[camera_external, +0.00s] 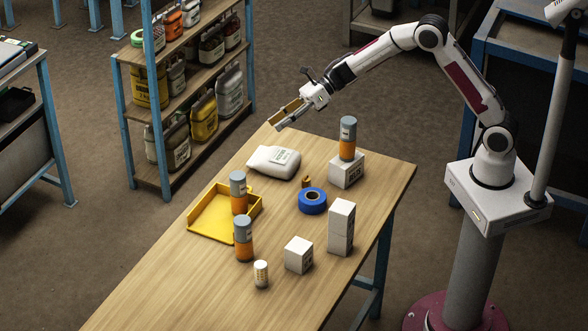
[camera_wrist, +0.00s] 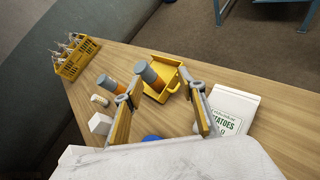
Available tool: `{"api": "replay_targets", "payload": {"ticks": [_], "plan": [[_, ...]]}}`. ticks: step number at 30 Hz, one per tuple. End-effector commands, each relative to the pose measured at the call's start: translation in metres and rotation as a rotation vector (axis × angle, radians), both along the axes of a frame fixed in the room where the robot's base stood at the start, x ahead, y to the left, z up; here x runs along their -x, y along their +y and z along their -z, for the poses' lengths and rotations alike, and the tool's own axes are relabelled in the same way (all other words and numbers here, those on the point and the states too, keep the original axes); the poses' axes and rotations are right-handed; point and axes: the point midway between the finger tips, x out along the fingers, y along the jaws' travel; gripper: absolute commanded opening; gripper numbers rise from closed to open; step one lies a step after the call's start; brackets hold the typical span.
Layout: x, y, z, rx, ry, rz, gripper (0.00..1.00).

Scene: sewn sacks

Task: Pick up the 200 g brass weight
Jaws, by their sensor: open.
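A small brass-coloured piece (camera_external: 306,182), which looks like the brass weight, stands on the table just behind the blue tape roll (camera_external: 312,201) in the external view. It is too small to read any marking. I cannot make it out in the wrist view. My gripper (camera_external: 276,124) is open and empty, raised above the far end of the table, behind the white sack (camera_external: 274,162). In the wrist view my gripper (camera_wrist: 160,82) has its fingers spread wide, with the yellow tray (camera_wrist: 172,66) seen between them.
Grey-and-orange cylinders stand in the tray, beside it (camera_external: 244,238) and on a white box (camera_external: 346,172). A yellow crate (camera_wrist: 76,55) shows at the table's end.

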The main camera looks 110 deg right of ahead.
Motion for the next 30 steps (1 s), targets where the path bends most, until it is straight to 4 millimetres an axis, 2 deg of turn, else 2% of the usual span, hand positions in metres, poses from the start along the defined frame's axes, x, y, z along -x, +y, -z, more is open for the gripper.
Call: {"api": "replay_targets", "payload": {"ticks": [1,8,18,24,30], "plan": [[0.003,-0.004,0.014,0.022,0.000,-0.041,0.40],[0.024,-0.008,0.068,0.124,-0.021,-0.257,0.40],[0.077,-0.007,0.143,0.221,-0.102,-0.559,0.40],[0.107,-0.002,0.172,0.245,-0.161,-0.685,0.40],[0.121,0.000,0.184,0.254,-0.191,-0.740,0.40]]}}
